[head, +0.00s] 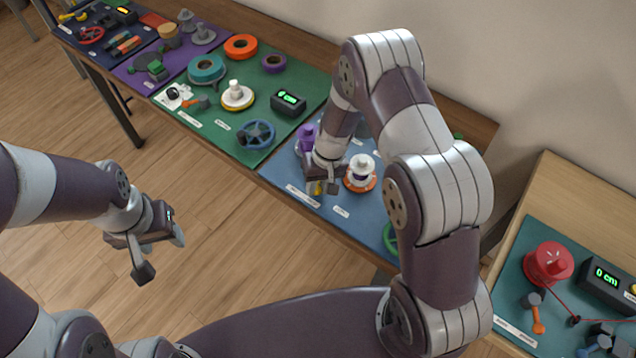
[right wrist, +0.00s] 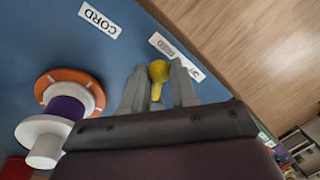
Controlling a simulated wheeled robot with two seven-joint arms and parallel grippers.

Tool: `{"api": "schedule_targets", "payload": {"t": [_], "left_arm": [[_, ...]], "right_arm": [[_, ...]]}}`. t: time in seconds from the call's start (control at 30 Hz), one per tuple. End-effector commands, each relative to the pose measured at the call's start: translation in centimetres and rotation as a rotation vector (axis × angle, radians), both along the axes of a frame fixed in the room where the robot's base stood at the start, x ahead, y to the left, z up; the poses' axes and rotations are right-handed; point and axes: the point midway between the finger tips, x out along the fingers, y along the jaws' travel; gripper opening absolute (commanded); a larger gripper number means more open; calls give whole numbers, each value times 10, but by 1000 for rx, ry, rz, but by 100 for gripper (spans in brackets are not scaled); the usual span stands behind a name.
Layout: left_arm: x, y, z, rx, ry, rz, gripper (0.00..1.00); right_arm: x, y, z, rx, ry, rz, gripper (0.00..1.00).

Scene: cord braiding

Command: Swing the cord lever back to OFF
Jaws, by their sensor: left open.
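The cord lever has a yellow rounded knob (right wrist: 158,72) and stands on the blue mat (head: 283,174). In the head view its yellow part (head: 313,188) shows low at my right gripper (head: 322,187). In the right wrist view the knob and its stem sit between the two grey fingers of my right gripper (right wrist: 158,95), which look shut on it. The lever's base is hidden. My left gripper (head: 160,254) is open and empty over the floor.
A white and purple spool on an orange disc (head: 360,181) stands close to my right gripper. A purple item (head: 307,136) is behind it. The green mat (head: 222,125) holds rings, a blue handwheel (head: 256,135) and a display box (head: 288,103). A side table with a red spool (head: 548,262) is at right.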

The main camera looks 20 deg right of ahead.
Motion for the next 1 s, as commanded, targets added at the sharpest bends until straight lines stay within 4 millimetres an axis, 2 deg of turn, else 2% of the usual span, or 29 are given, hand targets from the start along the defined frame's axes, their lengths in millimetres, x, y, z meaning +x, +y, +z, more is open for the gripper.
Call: {"api": "schedule_targets", "payload": {"t": [0.37, 0.67, 1.0], "left_arm": [[0, 0, 0, 0, 0, 0, 51], [0, 0, 4, 0, 0, 0, 51], [0, 0, 26, 0, 0, 0, 51]], "right_arm": [[2, 5, 1, 1, 1, -98, 0], [9, 17, 3, 2, -2, -348, 0], [21, 29, 6, 2, -2, -669, 0]]}}
